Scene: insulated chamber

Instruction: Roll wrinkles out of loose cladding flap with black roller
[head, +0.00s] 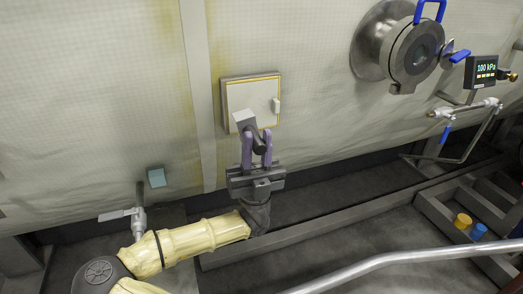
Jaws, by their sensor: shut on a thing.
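My gripper (257,147), with purple fingers, is in front of the pale wall, just below a small square panel. It is shut on a dark tool (259,140) with a light grey block-like end (245,121) that overlaps the panel's lower left part. The tool may be the black roller, but its roller part is not clear. The panel (250,95) is off-white with a yellowish border, a grey frame and a small white handle at its right; I cannot tell if it is the flap. Whether the tool touches it is unclear. The cladding (100,90) shows faint creases low down.
A steel port (405,50) with blue handles, a gauge (481,70) and piping project at upper right. A valve (130,215) stands at lower left near a teal block (156,177). A metal rail (400,257) crosses the lower right; yellow (462,221) and blue (478,231) pieces lie beyond.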

